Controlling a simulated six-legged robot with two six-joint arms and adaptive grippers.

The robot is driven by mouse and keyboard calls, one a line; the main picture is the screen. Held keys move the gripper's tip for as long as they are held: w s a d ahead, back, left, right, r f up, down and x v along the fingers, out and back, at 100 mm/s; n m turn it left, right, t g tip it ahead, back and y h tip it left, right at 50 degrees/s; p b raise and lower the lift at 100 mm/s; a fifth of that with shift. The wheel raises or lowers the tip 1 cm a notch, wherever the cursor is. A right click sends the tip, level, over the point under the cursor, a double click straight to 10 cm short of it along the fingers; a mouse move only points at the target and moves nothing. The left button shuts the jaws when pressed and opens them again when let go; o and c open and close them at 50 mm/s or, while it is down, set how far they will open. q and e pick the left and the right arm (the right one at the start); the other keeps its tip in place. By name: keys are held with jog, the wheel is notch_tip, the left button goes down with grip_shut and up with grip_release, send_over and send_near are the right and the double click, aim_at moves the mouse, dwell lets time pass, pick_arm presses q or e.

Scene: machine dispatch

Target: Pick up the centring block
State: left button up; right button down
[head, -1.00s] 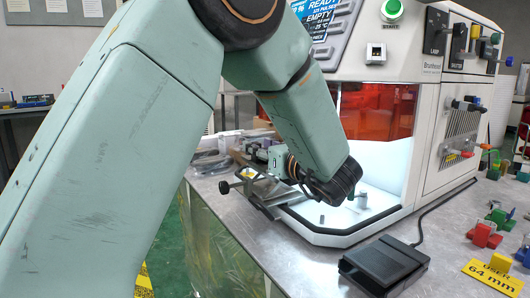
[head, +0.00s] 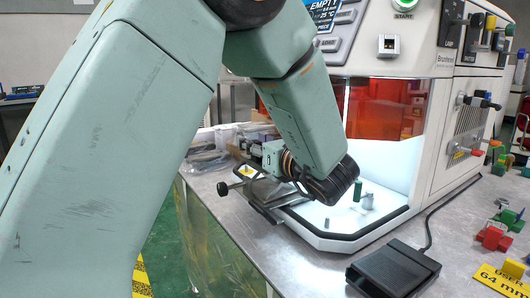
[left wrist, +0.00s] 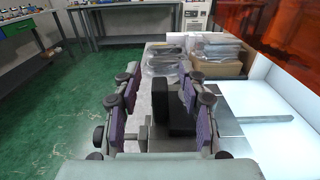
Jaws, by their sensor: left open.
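My left gripper (left wrist: 163,112) is open in the left wrist view, with purple pads on both sides. A black upright block-like piece (left wrist: 187,98) shows between and beyond the pads, nearer the right one; I cannot tell for sure that it is the centring block. No contact with the pads is clear. In the head view the left gripper (head: 262,153) is partly hidden by its own wrist, above a metal fixture (head: 262,193) with a black knob at the bench edge. My right gripper is not in view.
The machine with an orange window (head: 385,108) stands behind a lit white tray (head: 345,222). A green cylinder (head: 357,190) and small grey parts stand there. A black pedal (head: 393,268) lies in front. Bagged goods and a cardboard box (left wrist: 222,66) lie beyond the gripper.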

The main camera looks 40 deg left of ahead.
pick_arm(q)
jog(key=shift+d, duration=0.1)
jog(key=shift+s+r, duration=0.1)
jog(key=shift+c, duration=0.7)
grip_shut()
